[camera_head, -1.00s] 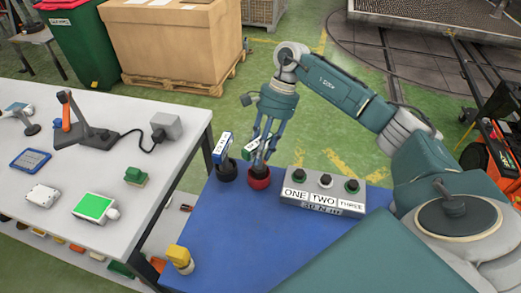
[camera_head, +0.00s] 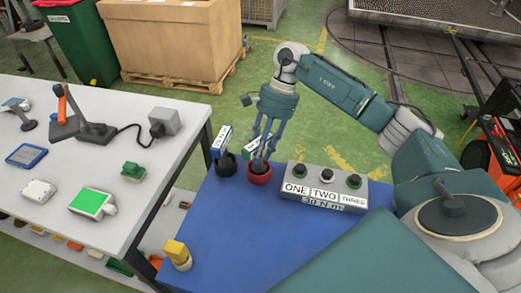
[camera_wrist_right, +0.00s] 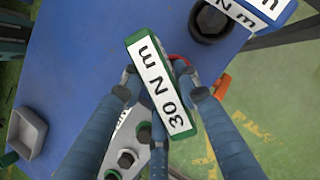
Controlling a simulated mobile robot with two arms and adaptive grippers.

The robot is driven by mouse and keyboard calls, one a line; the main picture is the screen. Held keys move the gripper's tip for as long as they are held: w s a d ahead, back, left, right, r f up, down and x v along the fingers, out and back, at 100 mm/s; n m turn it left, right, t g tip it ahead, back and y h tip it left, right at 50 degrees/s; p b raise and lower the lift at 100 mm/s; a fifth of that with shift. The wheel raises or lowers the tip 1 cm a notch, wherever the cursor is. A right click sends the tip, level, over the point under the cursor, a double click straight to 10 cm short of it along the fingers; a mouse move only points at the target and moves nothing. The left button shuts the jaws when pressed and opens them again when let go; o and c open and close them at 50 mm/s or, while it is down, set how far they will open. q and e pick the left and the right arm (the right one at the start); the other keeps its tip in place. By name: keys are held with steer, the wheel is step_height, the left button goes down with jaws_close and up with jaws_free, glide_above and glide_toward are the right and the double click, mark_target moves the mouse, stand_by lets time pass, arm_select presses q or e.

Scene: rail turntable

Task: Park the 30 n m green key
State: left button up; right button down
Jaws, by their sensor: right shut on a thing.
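The green key (camera_wrist_right: 160,85) has a white label reading 30 N m. It is between the fingers of my right gripper (camera_wrist_right: 163,92), which is shut on it. In the head view my right gripper (camera_head: 262,150) points down just over the red round holder (camera_head: 259,173), with the key mostly hidden by the fingers. In the right wrist view a bit of red rim shows behind the key; I cannot tell whether the key is seated in it. A grey box (camera_head: 322,187) labelled ONE, TWO, THREE and 30 N m stands to the right. My left gripper is not in view.
A blue key (camera_head: 222,139) stands in a black round holder (camera_head: 226,166) close left of the red one. A yellow block (camera_head: 177,252) sits at the blue table's (camera_head: 240,235) near left. A white workbench (camera_head: 75,222) stands left. The blue surface's middle is clear.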

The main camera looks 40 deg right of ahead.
steer(key=shift+f+b, duration=0.4)
steer(key=shift+f, duration=0.05)
steer(key=c, duration=1.2)
jaws_free()
steer(key=v, duration=1.2)
steer(key=shift+a+r, duration=0.1)
